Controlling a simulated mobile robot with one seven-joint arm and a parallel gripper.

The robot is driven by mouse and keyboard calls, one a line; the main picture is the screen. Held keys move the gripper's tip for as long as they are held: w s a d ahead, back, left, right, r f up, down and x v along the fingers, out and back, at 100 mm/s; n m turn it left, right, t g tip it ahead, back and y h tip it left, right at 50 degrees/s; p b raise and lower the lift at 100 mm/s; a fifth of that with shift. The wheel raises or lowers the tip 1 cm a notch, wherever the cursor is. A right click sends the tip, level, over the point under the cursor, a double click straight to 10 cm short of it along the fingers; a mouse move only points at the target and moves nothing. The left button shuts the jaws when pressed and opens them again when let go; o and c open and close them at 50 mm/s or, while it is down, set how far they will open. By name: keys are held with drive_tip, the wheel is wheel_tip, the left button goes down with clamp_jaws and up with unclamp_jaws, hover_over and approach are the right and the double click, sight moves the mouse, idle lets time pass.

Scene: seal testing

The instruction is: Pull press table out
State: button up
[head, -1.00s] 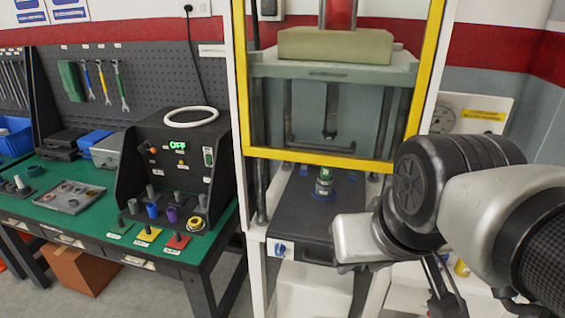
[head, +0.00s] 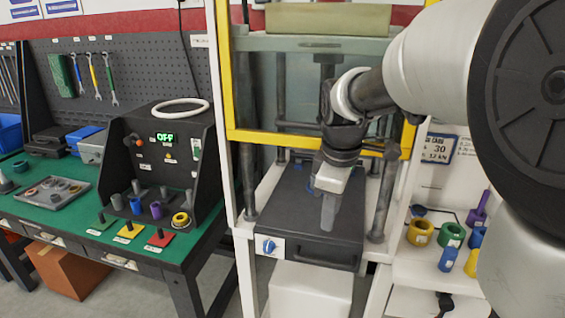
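The press table (head: 290,232) is a dark flat slab low inside the press frame, between dark vertical columns. A blue knob (head: 268,246) sits on a white plate at its front left. My gripper (head: 328,212) points down over the right part of the table, with its grey fingers near the surface. The fingers overlap from this side, so their opening is unclear, and I cannot tell if they touch the table. A bit of blue (head: 311,186) shows on the table beside the gripper. My gripper and wrist hide the area behind them.
The yellow-edged guard (head: 290,142) crosses above the table, with my arm in front. A green-topped bench (head: 60,212) with a control box reading OFF (head: 165,137) stands left. A white shelf (head: 405,262) at right holds several coloured rings and cylinders. A white block (head: 310,290) is below the table.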

drive_tip(key=w+f+n, duration=0.2)
drive_tip(key=w+f, duration=0.1)
drive_tip(key=b, duration=0.3)
approach(324, 261)
drive_tip(key=x, duration=0.7)
drive_tip(key=shift+w+f, duration=0.15)
drive_tip(key=shift+f, duration=0.2)
drive_tip(key=shift+c, duration=0.4)
clamp_jaws()
